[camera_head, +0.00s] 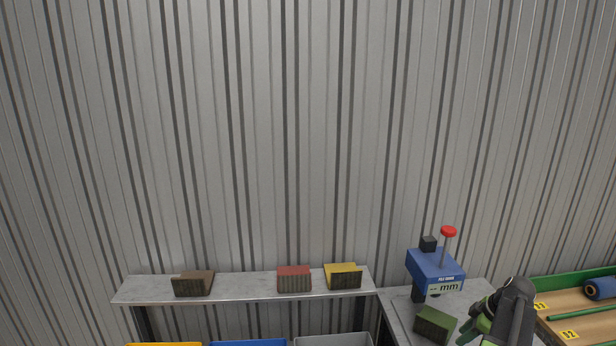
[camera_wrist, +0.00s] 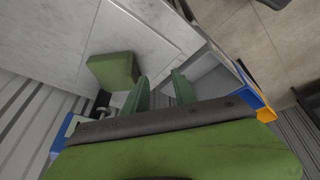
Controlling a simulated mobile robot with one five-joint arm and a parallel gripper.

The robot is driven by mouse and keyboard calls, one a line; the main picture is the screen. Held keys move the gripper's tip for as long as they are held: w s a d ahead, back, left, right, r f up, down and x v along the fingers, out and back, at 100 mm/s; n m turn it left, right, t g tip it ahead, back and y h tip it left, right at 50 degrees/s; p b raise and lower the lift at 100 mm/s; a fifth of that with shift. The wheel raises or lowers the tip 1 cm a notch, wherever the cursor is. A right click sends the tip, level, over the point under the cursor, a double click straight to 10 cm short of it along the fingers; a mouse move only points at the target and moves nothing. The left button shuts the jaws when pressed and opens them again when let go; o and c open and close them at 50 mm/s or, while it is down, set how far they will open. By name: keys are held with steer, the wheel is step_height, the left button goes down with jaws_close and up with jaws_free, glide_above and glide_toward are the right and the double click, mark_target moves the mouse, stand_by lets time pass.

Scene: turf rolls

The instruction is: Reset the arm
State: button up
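My gripper (camera_wrist: 160,86) shows in the wrist view with its two green fingers apart and nothing between them. In the head view my gripper (camera_head: 472,332) is at the lower right, over the metal table (camera_head: 400,318). A dark green block (camera_head: 435,323) lies on that table, just left of the gripper. In the wrist view the green block (camera_wrist: 113,70) lies beside the left finger, outside the gap. Whether the finger touches it I cannot tell.
A blue gauge (camera_head: 435,270) with a red knob stands behind the green block. A grey shelf (camera_head: 245,287) at left holds brown (camera_head: 194,284), red (camera_head: 294,279) and yellow (camera_head: 343,276) blocks, with bins below. A wooden bench (camera_head: 580,328) with a blue roll (camera_head: 601,288) is at right.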

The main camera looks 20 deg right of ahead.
steer(key=w+a+n+g, duration=0.1)
steer(key=w+a+n, duration=0.1)
steer(key=w+a, duration=0.65)
steer(key=w+a+n+y, duration=0.15)
steer(key=w+a, duration=0.35)
steer(key=a, duration=0.7)
steer(key=w+a+n+g, duration=0.1)
steer(key=w+a+n, duration=0.2)
steer(key=w+a, duration=0.5)
steer(key=s+a+m+h, duration=0.1)
steer(key=a+m, duration=0.3)
steer(key=a, duration=0.4)
steer(key=s+a+f+m+g+h, duration=0.1)
steer(key=s+a+m, duration=0.2)
steer(key=a, duration=0.6)
steer(key=s+a+m+g+h, duration=0.1)
steer(key=s+a+m, duration=0.2)
steer(key=a+m, duration=0.3)
steer(key=a, duration=0.3)
steer(key=shift+a+f, duration=0.2)
steer(key=shift+f, duration=0.15)
